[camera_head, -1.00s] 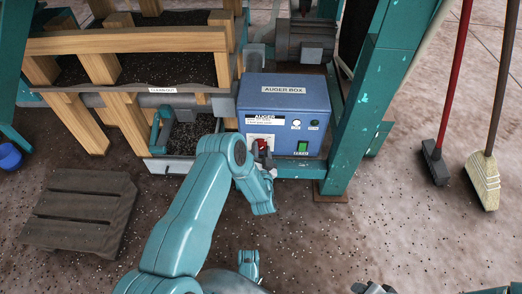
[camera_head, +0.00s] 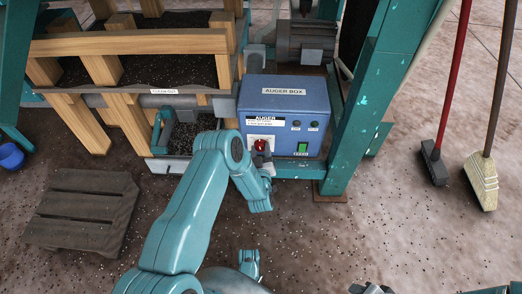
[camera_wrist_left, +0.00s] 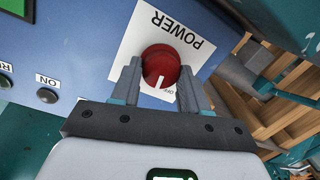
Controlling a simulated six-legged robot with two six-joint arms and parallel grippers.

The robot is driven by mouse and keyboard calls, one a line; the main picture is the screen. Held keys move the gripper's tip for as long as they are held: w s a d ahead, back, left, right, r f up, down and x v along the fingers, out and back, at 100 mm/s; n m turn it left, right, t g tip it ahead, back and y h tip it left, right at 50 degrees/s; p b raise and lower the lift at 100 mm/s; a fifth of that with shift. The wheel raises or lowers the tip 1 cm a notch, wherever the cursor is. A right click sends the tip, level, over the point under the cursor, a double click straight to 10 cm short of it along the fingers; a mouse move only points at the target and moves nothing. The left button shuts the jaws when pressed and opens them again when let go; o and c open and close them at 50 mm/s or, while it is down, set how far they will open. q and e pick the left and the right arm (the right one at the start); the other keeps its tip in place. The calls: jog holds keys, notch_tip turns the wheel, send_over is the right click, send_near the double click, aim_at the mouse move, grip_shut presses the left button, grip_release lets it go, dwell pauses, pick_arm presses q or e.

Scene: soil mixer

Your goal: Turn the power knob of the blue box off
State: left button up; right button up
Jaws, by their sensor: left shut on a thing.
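The blue auger box (camera_head: 290,95) stands at the foot of the teal frame. Its red power knob (camera_head: 260,145) is at the lower left of its front. My left gripper (camera_head: 262,160) is at the knob, its fingertips hard to make out there. In the left wrist view, the left gripper (camera_wrist_left: 158,88) has its fingers on both sides of the red knob (camera_wrist_left: 162,66) and is shut on it. The knob's white mark points toward small lettering that looks like OFF. A dark part that seems to be my right gripper (camera_head: 372,288) is cut off at the bottom edge.
Two small lamps (camera_head: 296,125) and a green switch (camera_head: 303,148) are on the box front, right of the knob. A teal post (camera_head: 360,110) stands close right. Wooden slats (camera_head: 130,42) are at left, a dark pallet (camera_head: 80,210) on the floor, brooms (camera_head: 482,180) at right.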

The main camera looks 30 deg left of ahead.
pick_arm(q)
jog(key=n, duration=0.3)
jog(key=shift+w+a+r, duration=0.1)
jog(key=shift+a+r, duration=0.05)
jog(key=shift+a, duration=0.15)
jog(key=shift+n, duration=1.8)
jog(key=o, duration=1)
jog(key=shift+h, duration=0.3)
jog(key=shift+o, duration=0.2)
jog(key=shift+d, duration=0.1)
jog(key=shift+f, duration=0.2)
